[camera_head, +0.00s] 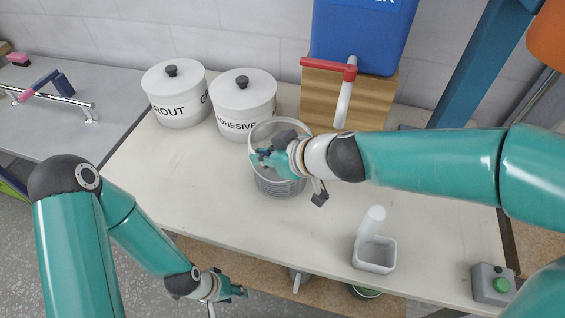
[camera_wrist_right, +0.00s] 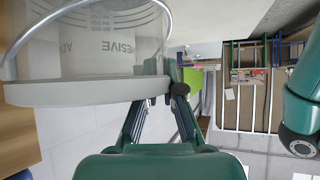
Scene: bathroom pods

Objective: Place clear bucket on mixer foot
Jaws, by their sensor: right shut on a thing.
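The clear bucket (camera_head: 279,186), a see-through round tub with ridged sides, is at the middle of the white worktop in the head view. My right gripper (camera_head: 266,157) is shut on its upper wall. In the right wrist view the bucket (camera_wrist_right: 60,93) fills the upper left, with its pale grey rim band at the fingers (camera_wrist_right: 160,98) and a metal handle. I cannot tell whether its bottom touches the worktop. My left gripper (camera_head: 236,291) is low, in front of the worktop's front edge, holding nothing I can see; its jaw opening is unclear. I cannot pick out the mixer foot.
White GROUT (camera_head: 176,100) and ADHESIVE (camera_head: 243,112) canisters stand behind the bucket. A blue water tank (camera_head: 360,35) with a red-handled tap sits on a wooden block (camera_head: 320,98). The worktop's left front is clear.

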